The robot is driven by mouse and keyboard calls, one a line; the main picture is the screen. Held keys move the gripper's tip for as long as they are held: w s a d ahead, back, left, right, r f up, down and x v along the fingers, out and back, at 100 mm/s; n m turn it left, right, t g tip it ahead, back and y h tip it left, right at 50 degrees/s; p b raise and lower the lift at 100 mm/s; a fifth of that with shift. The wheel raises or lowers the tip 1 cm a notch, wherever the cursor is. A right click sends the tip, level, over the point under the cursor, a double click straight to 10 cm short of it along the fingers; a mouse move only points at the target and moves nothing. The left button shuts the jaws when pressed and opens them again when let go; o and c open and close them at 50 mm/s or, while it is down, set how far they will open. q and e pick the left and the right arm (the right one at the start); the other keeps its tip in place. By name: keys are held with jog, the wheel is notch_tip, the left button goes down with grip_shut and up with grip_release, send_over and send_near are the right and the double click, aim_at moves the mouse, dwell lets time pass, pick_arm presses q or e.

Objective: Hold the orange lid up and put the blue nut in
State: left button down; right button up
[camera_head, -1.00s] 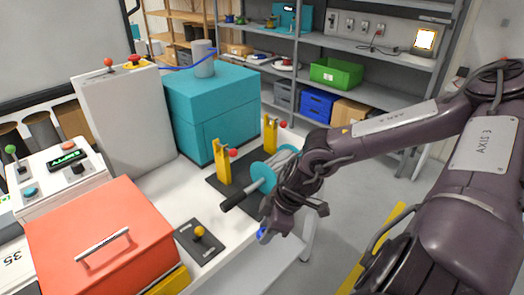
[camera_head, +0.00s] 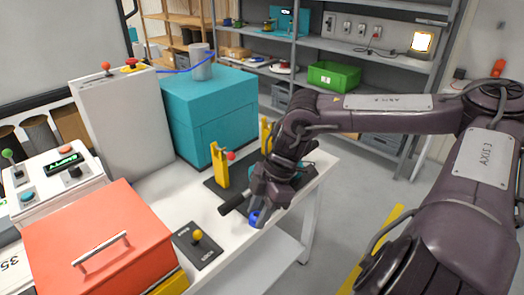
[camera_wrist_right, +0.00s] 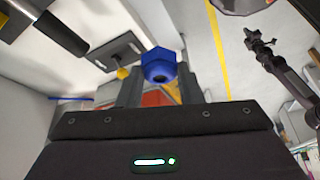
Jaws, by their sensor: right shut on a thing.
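The orange lid (camera_head: 130,213) is closed flat on its box at the lower left, with a pale bar handle (camera_head: 100,250) on top. My right gripper (camera_head: 257,207) is over the front edge of the white table and shut on the blue nut (camera_head: 254,218). In the right wrist view the blue nut (camera_wrist_right: 159,65) sits between the two fingertips, its hole facing the camera. The inside of the orange box is hidden by the lid. My left gripper is not in view.
A black plate with a yellow knob (camera_head: 197,235) lies between the box and my right gripper. Behind are a yellow-post reel stand (camera_head: 219,165), a teal box (camera_head: 215,110) and a grey panel (camera_head: 125,115). White table (camera_head: 165,205) is bare around the plate.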

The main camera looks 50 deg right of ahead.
jog(key=shift+a+r+n, duration=0.2)
jog(key=shift+r+n, duration=0.15)
jog(key=shift+n, duration=0.05)
jog(key=a+r+n+g, duration=0.4)
jog(key=a+r+n, duration=0.4)
jog(key=a+n, duration=0.1)
jog(key=shift+a+r+n, duration=0.3)
jog(key=shift+a+n, duration=0.1)
jog(key=shift+a, duration=0.45)
dwell(0.4)
dwell(0.4)
